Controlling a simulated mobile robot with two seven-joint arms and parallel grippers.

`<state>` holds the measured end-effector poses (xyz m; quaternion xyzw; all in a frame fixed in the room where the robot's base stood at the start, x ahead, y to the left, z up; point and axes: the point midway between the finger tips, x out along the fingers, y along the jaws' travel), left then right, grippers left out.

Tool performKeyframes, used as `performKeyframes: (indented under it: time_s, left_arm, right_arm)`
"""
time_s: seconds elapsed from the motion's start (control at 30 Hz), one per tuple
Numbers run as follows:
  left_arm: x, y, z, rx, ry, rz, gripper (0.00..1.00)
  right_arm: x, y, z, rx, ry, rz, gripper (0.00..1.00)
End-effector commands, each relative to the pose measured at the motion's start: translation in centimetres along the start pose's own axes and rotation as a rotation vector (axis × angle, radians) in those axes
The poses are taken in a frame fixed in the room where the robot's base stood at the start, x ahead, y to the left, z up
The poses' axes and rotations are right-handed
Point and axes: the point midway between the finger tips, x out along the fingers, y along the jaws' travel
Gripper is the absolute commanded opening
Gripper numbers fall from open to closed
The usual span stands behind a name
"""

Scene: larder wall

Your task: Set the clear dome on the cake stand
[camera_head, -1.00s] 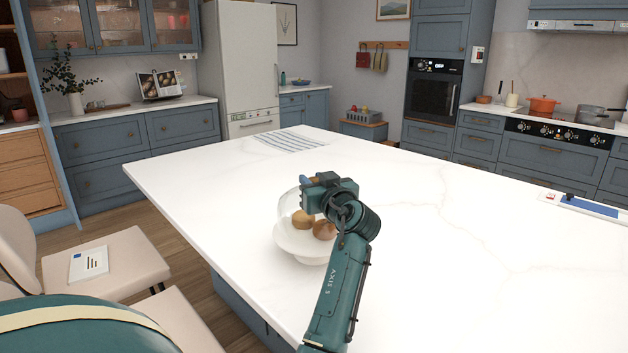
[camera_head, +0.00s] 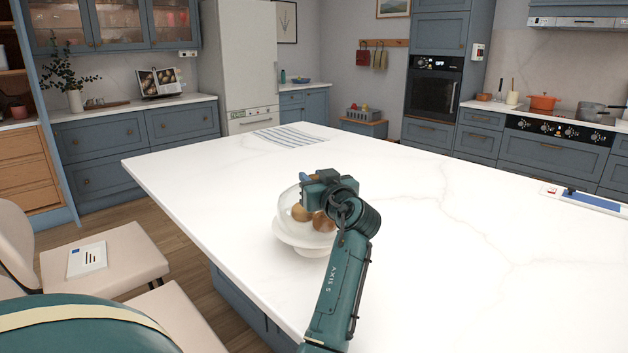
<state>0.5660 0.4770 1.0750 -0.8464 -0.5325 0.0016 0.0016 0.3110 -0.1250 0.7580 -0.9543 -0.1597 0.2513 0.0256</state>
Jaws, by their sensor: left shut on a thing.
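The white cake stand (camera_head: 288,238) stands on the island's white top, near its left edge. Round brown baked things (camera_head: 300,213) sit on its plate. The clear dome (camera_head: 287,208) is over them, and its lower rim looks to be at or just above the plate; I cannot tell whether it touches. My left gripper (camera_head: 318,182) is above the stand, shut at the dome's top. The gripper and wrist hide the knob and the dome's right side. My right gripper is not in view.
A striped cloth (camera_head: 290,136) lies at the far end of the island (camera_head: 430,200). A blue and white item (camera_head: 585,200) lies at the right edge. Chairs (camera_head: 105,255) stand at the left. The top around the stand is clear.

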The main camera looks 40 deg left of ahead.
Motion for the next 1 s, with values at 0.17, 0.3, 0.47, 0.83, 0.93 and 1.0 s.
performKeyframes:
  time_s: [0.17,0.3,0.47,0.83,0.93,1.0]
  left_arm:
    - [-0.02,-0.02,-0.04,-0.002,0.002,0.000,0.00]
    - [-0.02,-0.02,-0.10,-0.001,0.001,0.000,0.00]
    - [-0.02,-0.02,-0.10,-0.001,0.001,0.000,0.32]
    - [-0.01,-0.02,-0.01,0.000,0.000,0.000,0.51]
    - [-0.01,-0.02,0.10,0.001,-0.002,0.000,0.51]
    - [-0.04,-0.01,0.09,0.001,-0.002,0.000,0.51]
  right_arm:
    - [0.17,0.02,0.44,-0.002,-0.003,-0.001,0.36]
    - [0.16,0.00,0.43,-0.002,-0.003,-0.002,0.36]
    - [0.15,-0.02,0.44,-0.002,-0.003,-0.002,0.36]
    - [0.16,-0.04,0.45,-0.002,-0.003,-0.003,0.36]
    - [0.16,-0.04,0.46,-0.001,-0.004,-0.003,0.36]
    - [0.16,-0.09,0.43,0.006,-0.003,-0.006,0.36]
